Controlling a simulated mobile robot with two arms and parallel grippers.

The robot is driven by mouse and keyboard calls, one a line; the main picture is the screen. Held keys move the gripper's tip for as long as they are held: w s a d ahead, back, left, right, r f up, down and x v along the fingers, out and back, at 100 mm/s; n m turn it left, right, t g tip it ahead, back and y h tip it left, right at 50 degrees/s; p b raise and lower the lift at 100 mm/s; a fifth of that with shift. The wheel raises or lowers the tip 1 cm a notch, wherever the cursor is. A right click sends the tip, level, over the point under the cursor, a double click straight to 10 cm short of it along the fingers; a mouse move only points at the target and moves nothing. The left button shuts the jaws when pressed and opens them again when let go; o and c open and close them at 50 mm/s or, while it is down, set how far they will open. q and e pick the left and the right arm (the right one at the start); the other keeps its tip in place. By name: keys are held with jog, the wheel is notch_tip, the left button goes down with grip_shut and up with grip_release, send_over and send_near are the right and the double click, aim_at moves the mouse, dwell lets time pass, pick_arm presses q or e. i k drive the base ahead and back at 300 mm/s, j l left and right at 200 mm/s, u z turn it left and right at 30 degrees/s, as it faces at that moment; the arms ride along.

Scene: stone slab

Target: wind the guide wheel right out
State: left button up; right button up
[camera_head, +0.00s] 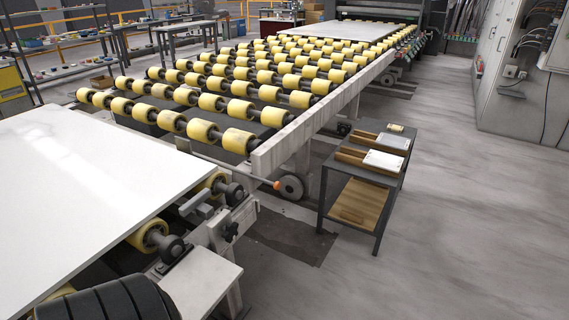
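I cannot tell for sure which part is the guide wheel. A dark star-shaped knob (229,231) sits on the grey bracket at the near corner of the front table. Dark round rollers (234,193) stand just above it, beside the white slab (80,190). A larger grey wheel (290,187) is low at the near end of the conveyor's side rail, beside a rod with an orange tip (277,185). Neither gripper shows. A black ribbed round shape (110,302) at the bottom left may be part of my arm.
A roller conveyor with yellow rollers (240,141) runs back from the slab, its side rail (310,124) ending near the middle. A dark trolley (335,187) with wooden trays stands right of it. A grey cabinet (500,75) is far right. The right floor is clear.

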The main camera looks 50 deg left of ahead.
aim_at(230, 232)
jog(key=i+u, duration=0.2)
jog(key=i, duration=0.2)
jog(key=i+l+u, duration=0.2)
jog(key=i, duration=0.2)
jog(key=i+l+u, duration=0.2)
jog(key=i, duration=0.2)
